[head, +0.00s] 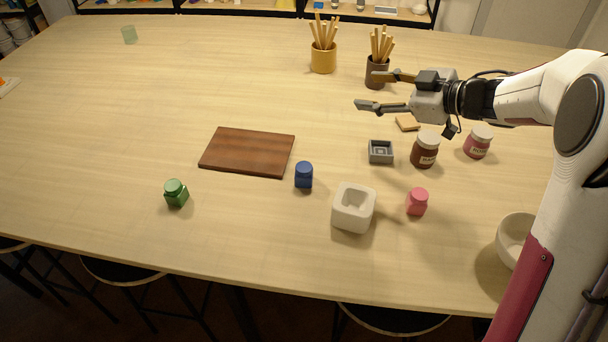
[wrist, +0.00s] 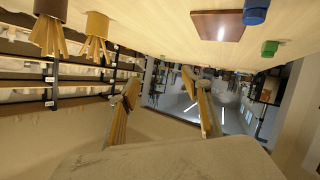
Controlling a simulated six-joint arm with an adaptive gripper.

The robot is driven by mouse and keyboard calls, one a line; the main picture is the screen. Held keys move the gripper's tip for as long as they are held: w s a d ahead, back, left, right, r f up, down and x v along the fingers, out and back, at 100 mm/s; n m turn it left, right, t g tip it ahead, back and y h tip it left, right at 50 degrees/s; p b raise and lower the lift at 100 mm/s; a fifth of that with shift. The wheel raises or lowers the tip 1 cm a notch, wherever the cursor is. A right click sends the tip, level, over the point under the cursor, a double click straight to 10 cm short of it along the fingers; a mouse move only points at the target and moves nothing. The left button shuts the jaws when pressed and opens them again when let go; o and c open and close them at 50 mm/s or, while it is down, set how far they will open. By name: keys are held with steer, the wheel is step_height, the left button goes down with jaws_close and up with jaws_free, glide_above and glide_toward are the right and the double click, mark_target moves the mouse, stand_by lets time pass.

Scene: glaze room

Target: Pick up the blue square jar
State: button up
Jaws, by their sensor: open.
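The blue square jar (head: 303,176) stands upright on the table, just right of the dark wooden board's near corner. It also shows at the top of the wrist view (wrist: 255,12), partly cut off by the frame edge. My gripper (head: 366,90) is open and empty above the table at the right, near the dark pot, apart from the jar and farther back. Its two fingers also show in the wrist view (wrist: 160,85), spread apart with nothing between them.
The wooden board (head: 248,152) lies left of the jar. Brush pots (head: 323,58) are behind. The left table is mostly clear.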

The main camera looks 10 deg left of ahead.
steer(key=s+a+f+n+g+y, duration=0.1)
steer(key=s+f+n+g+y, duration=0.1)
steer(key=s+f+g, duration=0.3)
steer(key=n+g, duration=0.1)
steer(key=g, duration=0.2)
glide_toward(312, 169)
steer(key=shift+w+d+r, duration=0.15)
steer(key=shift+w+d, duration=0.3)
steer(key=shift+d, duration=0.05)
steer(key=shift+w+d+r, duration=0.2)
steer(key=shift+w+d, duration=0.25)
steer(key=shift+d, duration=0.1)
steer(key=shift+s+f+g, duration=0.2)
steer(key=shift+s+g, duration=0.1)
steer(key=shift+g, duration=0.1)
steer(key=shift+x, duration=3)
steer(key=shift+x, duration=3)
